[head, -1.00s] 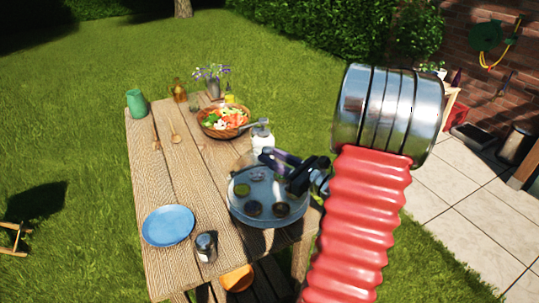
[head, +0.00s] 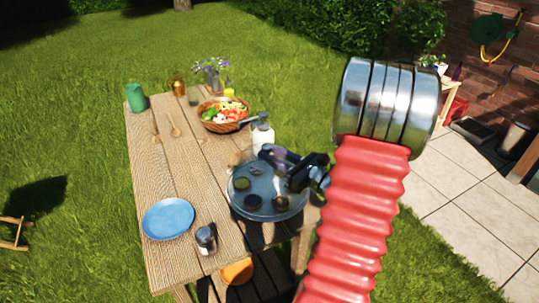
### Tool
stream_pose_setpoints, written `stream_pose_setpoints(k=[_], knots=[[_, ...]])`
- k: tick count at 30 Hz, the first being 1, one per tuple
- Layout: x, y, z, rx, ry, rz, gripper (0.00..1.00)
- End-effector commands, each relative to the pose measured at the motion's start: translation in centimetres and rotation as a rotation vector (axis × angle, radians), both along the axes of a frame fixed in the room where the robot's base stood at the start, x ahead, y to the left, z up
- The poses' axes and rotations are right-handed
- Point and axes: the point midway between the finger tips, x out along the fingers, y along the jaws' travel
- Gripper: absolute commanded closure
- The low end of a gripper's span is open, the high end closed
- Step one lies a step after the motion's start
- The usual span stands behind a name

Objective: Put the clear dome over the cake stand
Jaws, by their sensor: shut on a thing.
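The cake stand (head: 268,215) is a round blue-grey plate near the table's right edge, with several small dark cakes on it. The clear dome (head: 262,172) is hard to see, a faint glassy patch above the stand. My gripper (head: 284,164) is at the back right of the stand, its dark fingers shut on the dome. The grip point is partly hidden by the fingers and wrist. I cannot tell whether the dome's rim touches the stand or hangs apart from it.
A white pump bottle (head: 263,136) stands close behind the stand. A salad bowl (head: 224,126) is farther back. A blue plate (head: 168,219) and a small jar (head: 206,240) are at the front left. A green pitcher (head: 135,98) stands at the far left corner. The table's middle left is mostly clear.

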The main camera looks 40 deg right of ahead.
Motion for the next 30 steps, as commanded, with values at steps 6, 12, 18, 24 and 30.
stream_pose_setpoints(k=[6,12,18,24,30], knots=[[0.02,-0.01,-0.22,-0.001,-0.002,0.000,1.00],[0.03,0.00,-0.34,-0.002,-0.002,0.001,1.00],[0.04,0.01,-0.34,-0.001,-0.002,0.001,0.72],[0.04,0.03,-0.38,-0.001,-0.001,0.001,0.57],[0.05,0.05,-0.40,-0.001,-0.001,0.001,0.52]])
